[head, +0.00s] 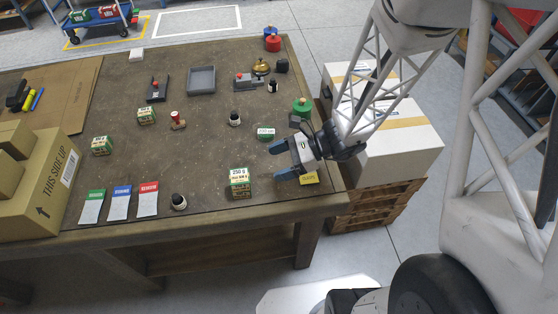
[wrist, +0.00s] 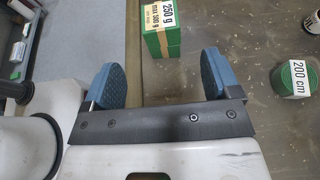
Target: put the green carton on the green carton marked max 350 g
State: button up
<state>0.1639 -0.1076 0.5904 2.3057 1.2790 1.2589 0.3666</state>
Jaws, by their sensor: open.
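A green carton (head: 239,182) with a white and yellow label stands near the table's front edge.
A green round thing marked 200 cm (wrist: 292,80) lies beside my gripper. A yellow block (head: 309,178) sits by the gripper at the table's right edge.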

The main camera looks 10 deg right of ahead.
dwell(0.3)
jog(key=s+d+r+n+t+h, duration=0.1)
jog(key=s+d+r+n+h, duration=0.2)
jog(key=r+n, duration=0.3)
jog(key=s+d+r+n+h, duration=0.3)
jog(key=s+r+n+h, duration=0.2)
jog(key=r, duration=0.5)
jog(key=s+d+r+n+t+h, duration=0.1)
jog(key=s+d+r+n+h, duration=0.2)
jog(key=r, duration=0.5)
jog(key=s+n+h, duration=0.1)
jog(key=n+h, duration=0.1)
jog(key=n, duration=0.1)
jog(key=shift+s+d+n+t+h, duration=0.25)
jog(key=shift+d+n+t+h, duration=0.05)
jog(key=shift+d+n+h, duration=0.1)
